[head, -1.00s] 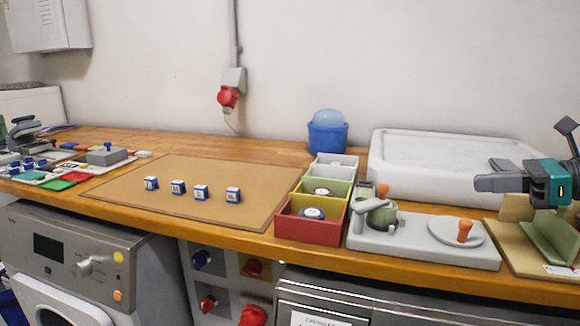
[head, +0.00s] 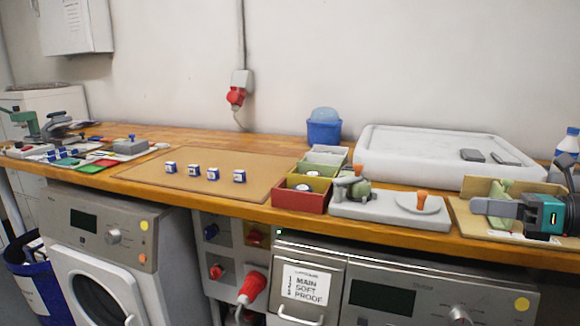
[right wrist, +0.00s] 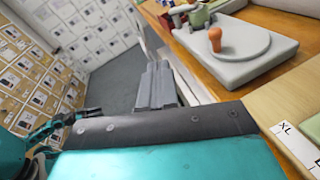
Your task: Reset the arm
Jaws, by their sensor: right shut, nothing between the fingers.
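My right gripper (head: 478,207) is at the right in the head view, low in front of the counter's right end. Its grey fingers are shut together with nothing between them. In the right wrist view the closed fingers (right wrist: 156,86) point out over the grey floor, beside the counter edge. My left gripper is not in view.
A grey base (head: 390,212) with an orange knob (head: 422,196) is left of the right gripper, and a wooden board (head: 462,208) with a green part is behind it. Also on the counter: open bins (head: 302,201), a white tray (head: 410,142), a brown mat (head: 215,160) with several small blue-white blocks.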

